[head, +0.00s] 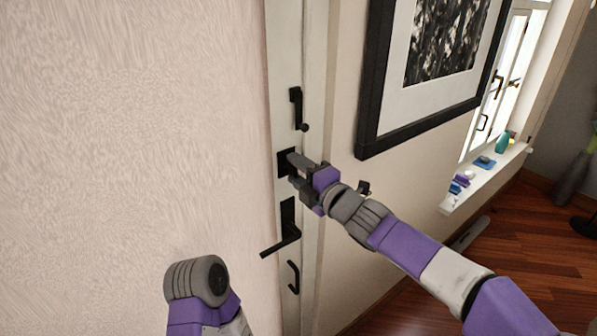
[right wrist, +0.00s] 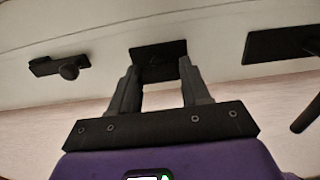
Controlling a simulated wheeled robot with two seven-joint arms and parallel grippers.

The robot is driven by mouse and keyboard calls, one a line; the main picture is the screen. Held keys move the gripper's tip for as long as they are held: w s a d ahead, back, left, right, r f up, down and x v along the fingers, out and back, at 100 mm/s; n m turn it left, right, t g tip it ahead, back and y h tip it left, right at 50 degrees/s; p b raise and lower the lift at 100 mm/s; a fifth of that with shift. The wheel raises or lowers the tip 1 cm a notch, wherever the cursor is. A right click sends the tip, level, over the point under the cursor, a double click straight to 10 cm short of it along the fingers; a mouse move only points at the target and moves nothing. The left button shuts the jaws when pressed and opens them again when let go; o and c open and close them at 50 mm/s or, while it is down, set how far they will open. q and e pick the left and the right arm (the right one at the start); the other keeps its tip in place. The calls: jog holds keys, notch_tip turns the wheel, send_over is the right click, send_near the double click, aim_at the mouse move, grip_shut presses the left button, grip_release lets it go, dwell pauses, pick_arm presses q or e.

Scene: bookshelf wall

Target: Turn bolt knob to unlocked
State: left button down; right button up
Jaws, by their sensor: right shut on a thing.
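The bolt knob's dark square plate (head: 283,164) is on the pale door strip, between an upper black latch and a lower lever handle. In the right wrist view the plate (right wrist: 158,50) lies straight ahead of the fingers. My right gripper (head: 294,166) reaches it from the right, and its fingertips are at the plate. In the right wrist view the two fingers (right wrist: 158,72) stand apart on either side of the small dark knob (right wrist: 154,60), shut on it. The knob is mostly hidden in the head view. Only a grey and purple part of my left arm shows; its gripper is out of view.
A black lever handle (head: 287,230) is just below the plate, with a small pull (head: 293,276) under it. A black latch (head: 297,108) is above. A framed picture (head: 372,80) hangs to the right. A windowsill (head: 490,175) with small objects is farther right.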

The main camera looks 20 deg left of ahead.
jog(key=o, duration=1.1)
jog(key=shift+c, duration=0.2)
jog(key=v, duration=0.7)
jog(key=shift+s+d, duration=0.2)
jog(key=shift+d, duration=0.05)
